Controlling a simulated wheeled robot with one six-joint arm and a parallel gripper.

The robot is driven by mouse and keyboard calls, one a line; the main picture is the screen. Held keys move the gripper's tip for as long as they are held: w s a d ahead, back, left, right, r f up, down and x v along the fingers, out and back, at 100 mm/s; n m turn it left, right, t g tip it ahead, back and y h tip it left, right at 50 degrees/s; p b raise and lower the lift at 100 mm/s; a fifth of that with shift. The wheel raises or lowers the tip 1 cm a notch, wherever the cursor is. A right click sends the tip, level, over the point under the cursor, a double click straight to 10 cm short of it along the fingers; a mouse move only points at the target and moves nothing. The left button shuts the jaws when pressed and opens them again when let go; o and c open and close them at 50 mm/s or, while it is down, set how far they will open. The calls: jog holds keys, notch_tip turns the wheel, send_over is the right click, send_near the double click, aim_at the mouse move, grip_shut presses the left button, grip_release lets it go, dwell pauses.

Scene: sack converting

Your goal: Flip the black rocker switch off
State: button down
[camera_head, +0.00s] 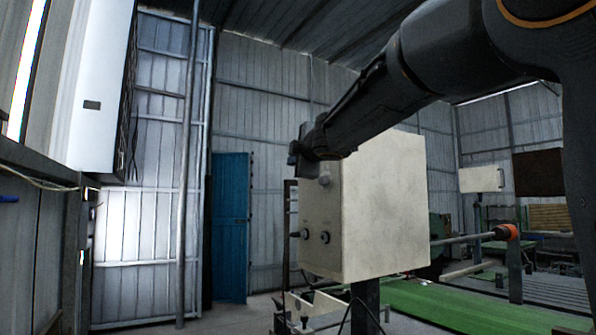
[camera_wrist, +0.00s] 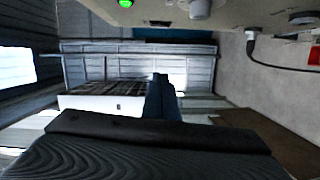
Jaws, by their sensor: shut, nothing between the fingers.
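A cream control box (camera_head: 385,205) stands on a dark post, with its narrow control face turned left. My gripper (camera_head: 297,152) is at the upper part of that face; I cannot tell whether it touches. In the wrist view my shut, empty fingers (camera_wrist: 160,82) point up toward the panel (camera_wrist: 225,14) along the top edge. A small, flat black part (camera_wrist: 160,23), possibly the rocker switch, sits on the panel between a lit green lamp (camera_wrist: 125,3) and a grey knob (camera_wrist: 200,8). Its on or off position cannot be read. In the head view my arm hides the upper part of the face.
Dark round fittings (camera_head: 325,237) sit low on the box face. A plug with a cable (camera_wrist: 252,34) hangs from the panel. A rod with an orange end (camera_head: 507,232) is right of the box. A blue door (camera_head: 230,225) stands behind. Floor left of the box looks clear.

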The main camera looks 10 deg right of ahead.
jog(key=w+d+p, duration=0.1)
jog(key=w+d, duration=0.4)
jog(key=w, duration=0.6)
jog(key=shift+f+h+p, duration=0.3)
jog(key=shift+f+p, duration=0.05)
jog(key=shift+f, duration=0.1)
jog(key=shift+d, duration=0.1)
